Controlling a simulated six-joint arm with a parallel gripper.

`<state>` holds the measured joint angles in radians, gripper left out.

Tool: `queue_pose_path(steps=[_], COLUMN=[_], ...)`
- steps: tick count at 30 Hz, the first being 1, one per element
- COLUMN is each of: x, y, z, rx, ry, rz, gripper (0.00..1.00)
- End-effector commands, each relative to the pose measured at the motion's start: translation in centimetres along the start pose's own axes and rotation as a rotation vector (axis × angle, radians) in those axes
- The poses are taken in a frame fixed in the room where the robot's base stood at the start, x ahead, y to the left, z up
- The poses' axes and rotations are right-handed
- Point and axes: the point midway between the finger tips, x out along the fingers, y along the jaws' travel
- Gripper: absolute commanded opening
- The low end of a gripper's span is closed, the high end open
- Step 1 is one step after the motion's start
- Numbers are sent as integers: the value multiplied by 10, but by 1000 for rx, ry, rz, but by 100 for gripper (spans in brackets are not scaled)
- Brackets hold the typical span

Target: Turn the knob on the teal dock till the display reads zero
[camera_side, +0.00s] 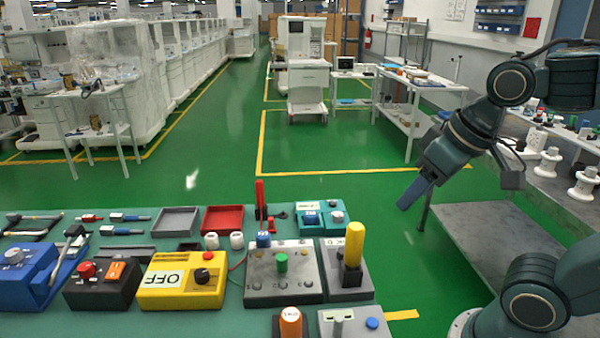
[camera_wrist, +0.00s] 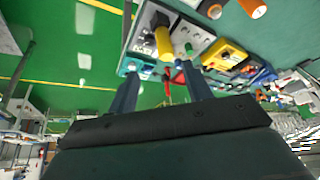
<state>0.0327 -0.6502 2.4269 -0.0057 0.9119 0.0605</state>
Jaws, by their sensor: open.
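The teal dock (camera_side: 326,230) sits at the back right of the bench, with a pale round knob (camera_side: 337,216) on its right half. A small dark blue block that may be the display (camera_side: 311,218) is left of the knob; any reading on it is too small to tell. In the wrist view the teal dock (camera_wrist: 128,67) is small, near the tip of the left finger. My gripper (camera_side: 411,194) is open and empty, held in the air right of the dock and well apart from it. It also shows in the wrist view (camera_wrist: 160,90), tilted, with its fingers spread.
A yellow OFF box (camera_side: 165,297), a grey panel with a green knob (camera_side: 282,292) and a grey box with a tall yellow handle (camera_side: 354,245) stand nearer the camera. A red upright handle (camera_side: 260,195) rises left of the dock. Green floor lies beyond the bench edge.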

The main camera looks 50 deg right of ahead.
Motion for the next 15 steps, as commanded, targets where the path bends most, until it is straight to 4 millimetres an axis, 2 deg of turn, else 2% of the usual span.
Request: queue_pose_path(steps=[8, 15], x=[13, 35], y=[13, 30], z=[-50, -92], rx=[176, 337], ry=[-78, -145], rz=[30, 59], gripper=[50, 50])
